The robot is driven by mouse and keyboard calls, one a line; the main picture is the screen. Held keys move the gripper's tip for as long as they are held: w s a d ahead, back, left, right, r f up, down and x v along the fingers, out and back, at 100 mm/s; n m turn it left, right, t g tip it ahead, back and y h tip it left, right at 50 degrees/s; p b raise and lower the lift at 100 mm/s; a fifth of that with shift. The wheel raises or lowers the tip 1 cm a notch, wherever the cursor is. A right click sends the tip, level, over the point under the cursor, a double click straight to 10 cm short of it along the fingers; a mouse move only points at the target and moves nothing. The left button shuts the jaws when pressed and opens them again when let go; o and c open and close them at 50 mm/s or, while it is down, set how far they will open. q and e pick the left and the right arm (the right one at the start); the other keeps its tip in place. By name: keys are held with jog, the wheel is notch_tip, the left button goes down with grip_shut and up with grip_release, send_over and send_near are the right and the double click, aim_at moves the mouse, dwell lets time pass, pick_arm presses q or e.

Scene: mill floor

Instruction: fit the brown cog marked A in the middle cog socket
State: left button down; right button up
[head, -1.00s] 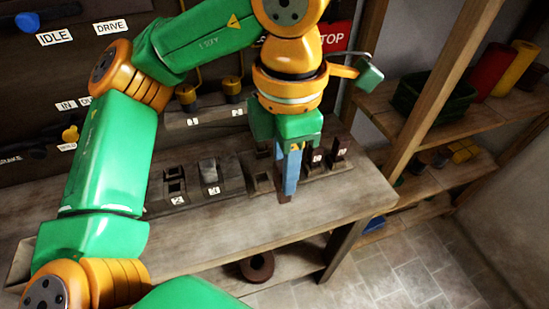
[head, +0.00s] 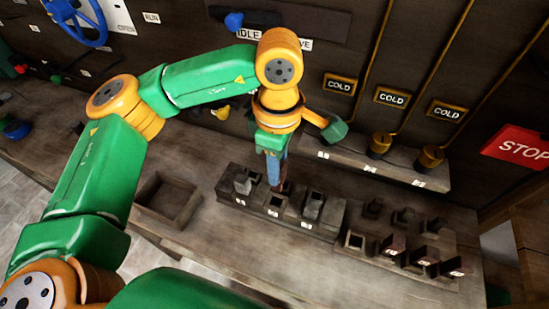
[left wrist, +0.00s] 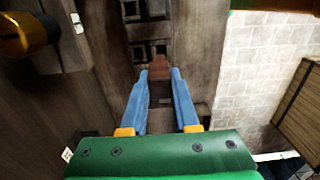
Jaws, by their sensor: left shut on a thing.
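My left gripper (head: 275,160) has blue fingers pointing down. It is shut on a brown cog (head: 284,187), a narrow block whose lower end sticks out below the fingertips. In the left wrist view the brown cog (left wrist: 159,68) shows between the tips of the left gripper (left wrist: 159,80). No letter on it can be read. The cog is above the socket block (head: 322,232), close to the middle cog socket (head: 274,201), which looks open. I cannot tell whether the cog touches it. Raised grey pieces stand at the left and right sockets. My right gripper is not in view.
A rack (head: 400,268) with several dark upright pieces is to the right on the bench. An open wooden tray (head: 166,201) is at left. A ledge (head: 350,161) with yellow-capped fittings stands behind. The bench in front of the socket block is clear.

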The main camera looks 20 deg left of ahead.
aim_at(276, 190)
pick_arm(q)
jog(key=shift+a, duration=0.1)
jog(key=shift+s+f+b, duration=0.15)
jog(key=shift+f+b, duration=0.15)
jog(key=shift+f, duration=0.05)
jog(key=shift+f+b, duration=1.35)
jog(key=shift+f, duration=0.95)
jog(key=shift+f+b, duration=1.3)
jog(key=shift+f, duration=0.05)
jog(key=c, duration=0.6)
grip_release()
